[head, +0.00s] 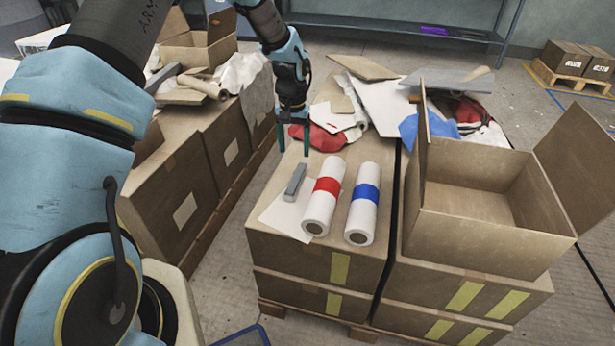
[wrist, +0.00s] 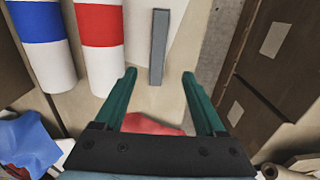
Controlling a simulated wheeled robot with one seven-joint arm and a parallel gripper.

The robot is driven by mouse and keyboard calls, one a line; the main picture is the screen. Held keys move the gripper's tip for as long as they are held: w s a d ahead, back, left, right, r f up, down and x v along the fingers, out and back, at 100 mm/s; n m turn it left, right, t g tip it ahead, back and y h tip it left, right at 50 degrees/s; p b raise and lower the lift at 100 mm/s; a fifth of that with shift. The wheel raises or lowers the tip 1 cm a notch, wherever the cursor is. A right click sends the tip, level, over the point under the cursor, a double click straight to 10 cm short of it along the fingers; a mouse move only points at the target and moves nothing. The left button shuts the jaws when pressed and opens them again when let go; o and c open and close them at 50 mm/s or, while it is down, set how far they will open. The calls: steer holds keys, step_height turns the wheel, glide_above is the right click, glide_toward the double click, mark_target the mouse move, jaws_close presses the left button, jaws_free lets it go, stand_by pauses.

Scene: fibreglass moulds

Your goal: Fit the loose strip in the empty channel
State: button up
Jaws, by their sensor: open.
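A short grey bar (head: 295,181), the only strip-like thing I can make out, lies on top of a cardboard carton (head: 265,227), partly on a white sheet (head: 284,217). It also shows in the wrist view (wrist: 159,45). My gripper (head: 293,152) is open and empty, pointing down over the carton, a little behind the bar. In the wrist view my gripper (wrist: 159,74) has the bar's near end between its green fingertips in the picture; the height gap is hard to tell. I cannot make out an empty channel in either view.
Two white rolls, one red-banded (head: 322,197) and one blue-banded (head: 362,204), lie right of the bar. An open box (head: 490,220) stands at right. Red cloth (head: 318,138) and loose boards (head: 385,105) lie behind. More cartons (head: 180,190) stand left across a gap.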

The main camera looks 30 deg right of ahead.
glide_above(296, 177)
step_height(296, 177, down, 5)
steer(key=shift+d+r, duration=0.1)
steer(key=shift+f+p, duration=0.5)
steer(key=shift+f, duration=2.45)
steer(key=shift+c, duration=0.3)
jaws_close()
